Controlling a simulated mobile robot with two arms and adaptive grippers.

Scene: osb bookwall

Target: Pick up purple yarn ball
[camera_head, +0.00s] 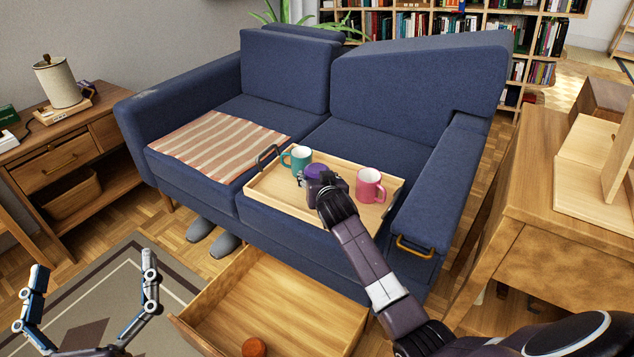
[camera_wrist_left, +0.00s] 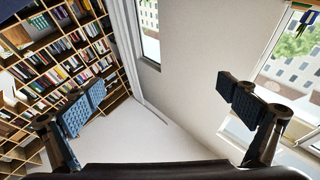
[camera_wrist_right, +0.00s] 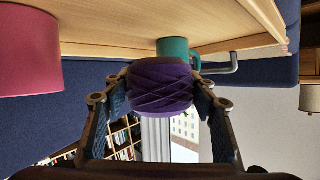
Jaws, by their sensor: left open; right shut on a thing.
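The purple yarn ball (camera_head: 316,171) is at the wooden tray on the sofa, between a teal mug and a pink mug. My right gripper (camera_head: 322,184) reaches over the tray and is shut on the yarn ball. In the right wrist view the yarn ball (camera_wrist_right: 160,86) sits between both finger pads (camera_wrist_right: 160,100), with the tray surface close to it. I cannot tell whether it still touches the tray. My left gripper (camera_head: 90,295) is open and empty at the lower left, above the rug. Its two spread fingers also show in the left wrist view (camera_wrist_left: 160,108).
The tray (camera_head: 270,196) also holds the teal mug (camera_head: 301,160) and the pink mug (camera_head: 369,186), both close to my right gripper. An open wooden drawer (camera_head: 270,300) with a round orange-brown thing (camera_head: 254,347) lies below. A wooden cabinet (camera_head: 540,170) stands at right.

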